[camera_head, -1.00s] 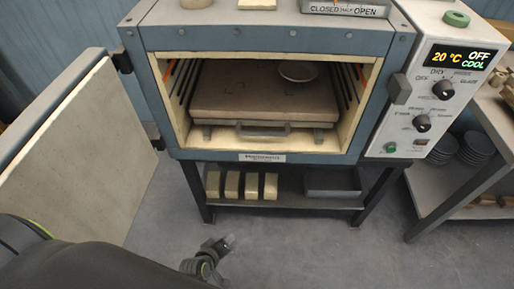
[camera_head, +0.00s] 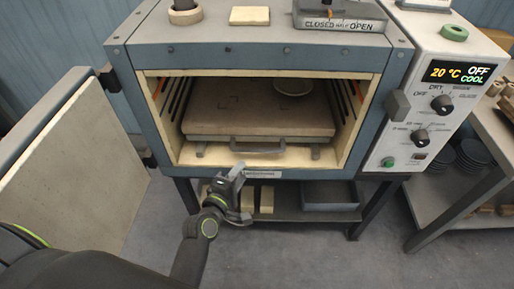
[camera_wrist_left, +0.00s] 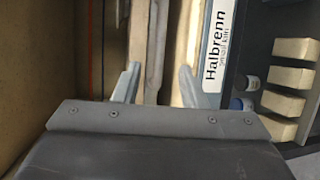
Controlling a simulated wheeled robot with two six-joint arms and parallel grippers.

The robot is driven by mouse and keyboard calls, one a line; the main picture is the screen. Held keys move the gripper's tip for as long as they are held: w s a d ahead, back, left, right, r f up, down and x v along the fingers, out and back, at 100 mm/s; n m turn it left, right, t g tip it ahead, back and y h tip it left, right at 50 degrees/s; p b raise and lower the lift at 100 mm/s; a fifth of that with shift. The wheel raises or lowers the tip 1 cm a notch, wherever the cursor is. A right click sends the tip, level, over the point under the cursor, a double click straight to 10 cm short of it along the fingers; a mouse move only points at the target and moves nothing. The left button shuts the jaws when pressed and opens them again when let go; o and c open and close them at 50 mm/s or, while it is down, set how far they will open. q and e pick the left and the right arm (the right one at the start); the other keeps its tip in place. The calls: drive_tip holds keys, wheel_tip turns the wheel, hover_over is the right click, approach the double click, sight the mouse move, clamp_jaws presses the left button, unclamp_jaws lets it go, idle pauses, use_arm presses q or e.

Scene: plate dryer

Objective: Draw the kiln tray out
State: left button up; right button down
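The kiln tray (camera_head: 225,122) is a flat brown slab inside the open kiln, with a grey bar handle (camera_head: 258,146) along its front. A round plate (camera_head: 294,87) lies on it at the back right. My left gripper (camera_head: 238,172) is at the kiln's front lower edge, just below and left of the handle as the head view shows it. In the left wrist view its two fingers (camera_wrist_left: 158,85) stand apart, with pale bars beyond them; I cannot tell which of these is the handle. It holds nothing that I can see. My right gripper is out of view.
The kiln door (camera_head: 75,170) stands swung open at the left. The control panel (camera_head: 435,100) at the right reads 20 °C, OFF, COOL. Pale blocks (camera_wrist_left: 293,78) sit on the shelf below. The floor in front is clear.

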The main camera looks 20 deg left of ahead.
sight(257, 148)
use_arm(q)
drive_tip(key=p+x, duration=0.1)
drive_tip(key=x, duration=1.1)
drive_tip(key=shift+w, duration=0.25)
drive_tip(key=shift+c, duration=0.5)
clamp_jaws()
